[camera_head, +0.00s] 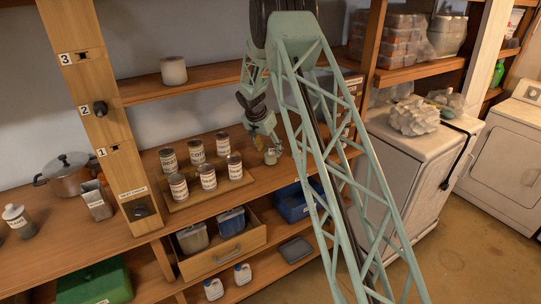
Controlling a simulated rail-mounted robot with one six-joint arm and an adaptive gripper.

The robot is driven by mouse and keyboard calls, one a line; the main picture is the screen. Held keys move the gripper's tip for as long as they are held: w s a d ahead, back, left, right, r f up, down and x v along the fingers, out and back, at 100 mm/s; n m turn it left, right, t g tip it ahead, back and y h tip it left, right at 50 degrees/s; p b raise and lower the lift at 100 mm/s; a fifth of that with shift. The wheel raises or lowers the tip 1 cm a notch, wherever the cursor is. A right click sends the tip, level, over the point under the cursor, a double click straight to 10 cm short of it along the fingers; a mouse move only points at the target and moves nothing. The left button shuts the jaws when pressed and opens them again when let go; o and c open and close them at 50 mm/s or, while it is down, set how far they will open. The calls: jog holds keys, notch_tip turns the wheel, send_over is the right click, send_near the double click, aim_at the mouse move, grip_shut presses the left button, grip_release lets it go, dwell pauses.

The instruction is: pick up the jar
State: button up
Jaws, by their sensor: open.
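My gripper (266,139) hangs at the end of my green arm, above the wooden counter and just right of the tray of cans. It points down and is open. A small pale jar-like thing (271,157) stands on the counter right under the fingertips; whether they touch it or reach around it is too small to tell. A pale round container (173,71) is on the upper shelf.
Several labelled cans (207,176) stand on a wooden tray (186,204) left of my gripper. A steel pot (70,174) is farther left. Below is an open drawer (222,258) with two containers. A white appliance (400,160) stands to the right.

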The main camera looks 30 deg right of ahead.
aim_at(270, 153)
jog(key=shift+p+x, duration=0.3)
jog(key=shift+x, duration=1.7)
jog(key=shift+a, duration=0.1)
jog(key=c, duration=1.1)
jog(key=shift+r, duration=0.15)
jog(key=shift+r+b, duration=0.3)
jog(key=shift+r, duration=1.25)
jog(key=s+a+b, duration=0.1)
jog(key=s+a, duration=0.2)
jog(key=s+a+r+b, duration=0.1)
jog(key=s+a, duration=0.3)
jog(key=s+a+b, duration=0.1)
jog(key=s+a, duration=0.3)
jog(key=shift+s+a+r, duration=0.1)
jog(key=shift+s+r, duration=0.15)
jog(key=shift+r, duration=0.05)
